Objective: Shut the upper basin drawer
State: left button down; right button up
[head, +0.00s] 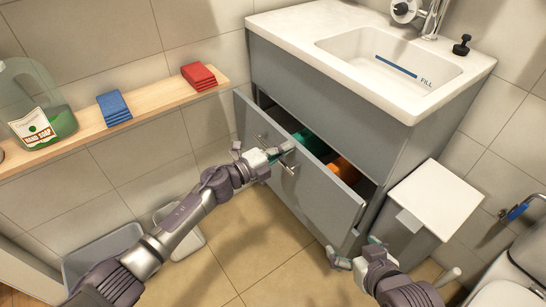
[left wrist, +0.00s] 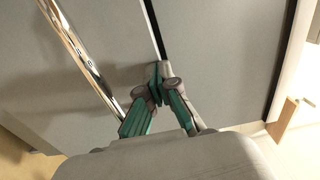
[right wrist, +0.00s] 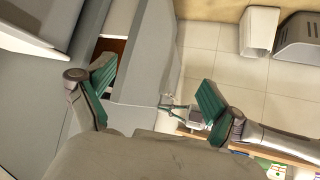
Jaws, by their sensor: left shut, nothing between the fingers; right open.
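The upper basin drawer (head: 315,185) stands partly open under the basin, its grey front tilted in the head view. Green (head: 308,138) and orange (head: 345,170) items show inside it. Its chrome handle (head: 290,168) is on the front; a chrome handle also shows in the left wrist view (left wrist: 85,55). My left gripper (head: 284,150) is shut and empty at the drawer front beside the handle; contact cannot be told. My right gripper (head: 354,250) is open and empty near the front's lower right end; in the right wrist view the drawer front (right wrist: 150,60) appears between its fingers.
The white basin top (head: 300,30) overhangs the cabinet. A bin with a white lid (head: 435,200) stands close right of the drawer. A wooden shelf (head: 150,112) on the left holds a soap bottle (head: 40,115) and blue and red cloths. A grey tub (head: 105,252) is on the floor.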

aim_at(295, 142)
pick_arm(q)
jog(key=x, duration=0.3)
jog(key=shift+b, duration=0.35)
jog(key=shift+w+d, duration=0.2)
jog(key=shift+d, duration=0.1)
pick_arm(e)
jog(key=shift+w+a+r+t+y, duration=0.15)
jog(key=shift+w+a+r+t, duration=0.1)
jog(key=shift+w+r+t, duration=0.4)
jog(key=shift+w+a+r+t+y, duration=0.2)
jog(key=shift+w+a+r+t, duration=0.1)
jog(key=shift+w+r+t, duration=0.35)
jog(key=shift+w+a+r+t+y, duration=0.2)
jog(key=shift+w+r+t, duration=0.25)
jog(key=shift+r, duration=0.35)
pick_arm(q)
jog(key=shift+a, duration=0.15)
